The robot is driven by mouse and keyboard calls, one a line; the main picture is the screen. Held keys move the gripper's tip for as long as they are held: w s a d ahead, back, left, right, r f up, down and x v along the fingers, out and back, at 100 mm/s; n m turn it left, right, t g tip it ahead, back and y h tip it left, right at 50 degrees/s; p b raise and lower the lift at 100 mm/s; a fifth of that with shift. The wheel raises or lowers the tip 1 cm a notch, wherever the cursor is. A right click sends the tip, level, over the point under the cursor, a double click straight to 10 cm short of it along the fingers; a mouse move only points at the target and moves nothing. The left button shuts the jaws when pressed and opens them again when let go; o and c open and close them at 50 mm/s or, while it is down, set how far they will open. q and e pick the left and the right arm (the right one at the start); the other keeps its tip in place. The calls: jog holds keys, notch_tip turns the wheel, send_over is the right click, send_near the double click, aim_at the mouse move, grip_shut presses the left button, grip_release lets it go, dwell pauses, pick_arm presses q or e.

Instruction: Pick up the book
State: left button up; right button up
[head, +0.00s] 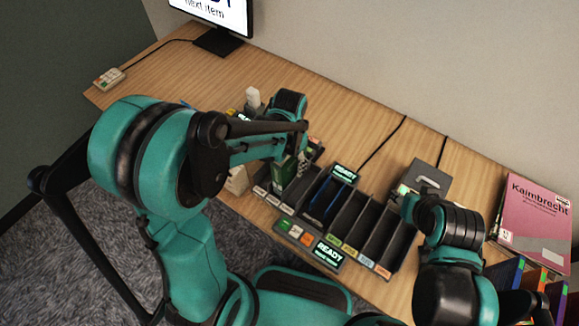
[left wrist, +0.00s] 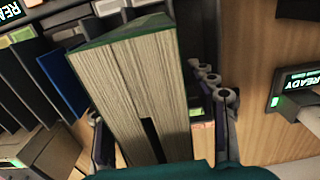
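A green book (head: 283,173) stands upright in the sorter at its left end, partly hidden by my left arm. In the left wrist view the book (left wrist: 140,90) is large, with its pale page edges facing the camera and a dark green cover. My left gripper (left wrist: 160,125) has one finger on each side of it. A gap shows between the book and the right finger, so the gripper looks open around the book. In the head view the left gripper (head: 290,158) is mostly hidden by its own arm. My right arm is at the right, its fingers not clearly shown.
The black sorter (head: 350,222) has several slots with coloured labels; a blue item (head: 323,197) stands in one. READY displays (head: 328,253) stand beside it. A pink book (head: 534,215) lies at the right. A grey device (head: 428,178) stands behind. A monitor (head: 222,38) is at the back left.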

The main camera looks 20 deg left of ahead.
pick_arm(q)
grip_shut()
jog(key=shift+r, duration=0.15)
